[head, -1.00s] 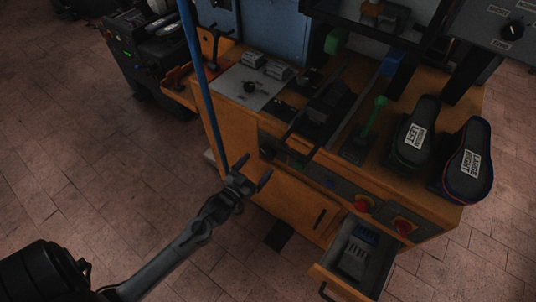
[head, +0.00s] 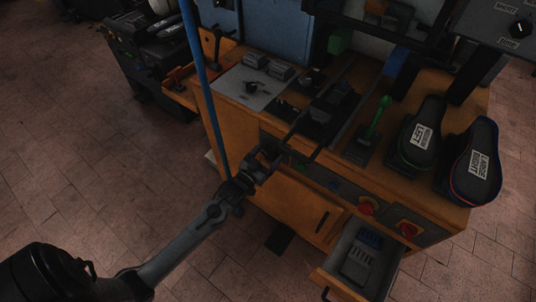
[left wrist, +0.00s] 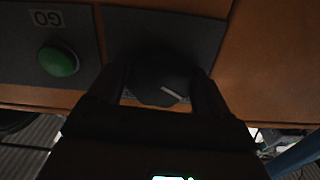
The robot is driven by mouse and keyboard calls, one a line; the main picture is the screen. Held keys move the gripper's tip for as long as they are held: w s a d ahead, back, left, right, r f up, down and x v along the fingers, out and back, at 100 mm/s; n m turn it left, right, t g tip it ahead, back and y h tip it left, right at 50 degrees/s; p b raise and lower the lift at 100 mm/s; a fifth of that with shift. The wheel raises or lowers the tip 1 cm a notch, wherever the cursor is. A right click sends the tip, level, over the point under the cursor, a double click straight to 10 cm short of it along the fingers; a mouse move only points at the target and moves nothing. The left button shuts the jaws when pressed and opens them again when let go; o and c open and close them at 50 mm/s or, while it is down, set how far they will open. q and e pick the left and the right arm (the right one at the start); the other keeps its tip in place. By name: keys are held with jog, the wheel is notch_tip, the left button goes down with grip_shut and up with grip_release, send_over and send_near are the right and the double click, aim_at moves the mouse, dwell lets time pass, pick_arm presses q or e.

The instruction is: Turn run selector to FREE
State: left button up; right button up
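A round black knob (left wrist: 160,75) with a short white mark sits on a dark panel in the left wrist view; I take it to be the run selector. The mark points to the lower right, and no position labels are readable. My left gripper (left wrist: 160,88) has its two fingers on either side of the knob, apart, with a sliver of light by the left finger. Whether they touch the knob is unclear. In the head view my left gripper (head: 264,160) is at the orange bench's front face and hides the knob. My right gripper is not in view.
A green GO button (left wrist: 58,61) is left of the knob. In the head view, red knobs (head: 367,206) and an open drawer (head: 358,262) are to the right on the bench front. A blue pole (head: 207,100) passes close to my left arm.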

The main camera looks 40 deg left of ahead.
pick_arm(q)
jog(key=c, duration=0.6)
jog(key=shift+r+m+p, duration=0.1)
jog(key=shift+m+p, duration=0.5)
jog(key=shift+p, duration=0.05)
jog(key=shift+c, duration=0.2)
jog(key=m+p, duration=0.2)
jog(key=m, duration=0.1)
jog(key=shift+p, duration=0.4)
jog(key=m+p, duration=0.3)
jog(key=m, duration=0.3)
jog(key=shift+a+p, duration=0.1)
jog(key=shift+p, duration=0.3)
jog(key=m+p, duration=0.1)
jog(key=m, duration=0.3)
jog(key=shift+p, duration=0.35)
jog(key=m+p, duration=0.1)
jog(key=m, duration=0.2)
jog(key=shift+m+p, duration=0.3)
jog(key=shift+m, duration=0.1)
jog(key=m+p, duration=0.1)
jog(key=m, duration=0.3)
jog(key=shift+m+p, duration=0.5)
jog(key=shift+m, duration=0.4)
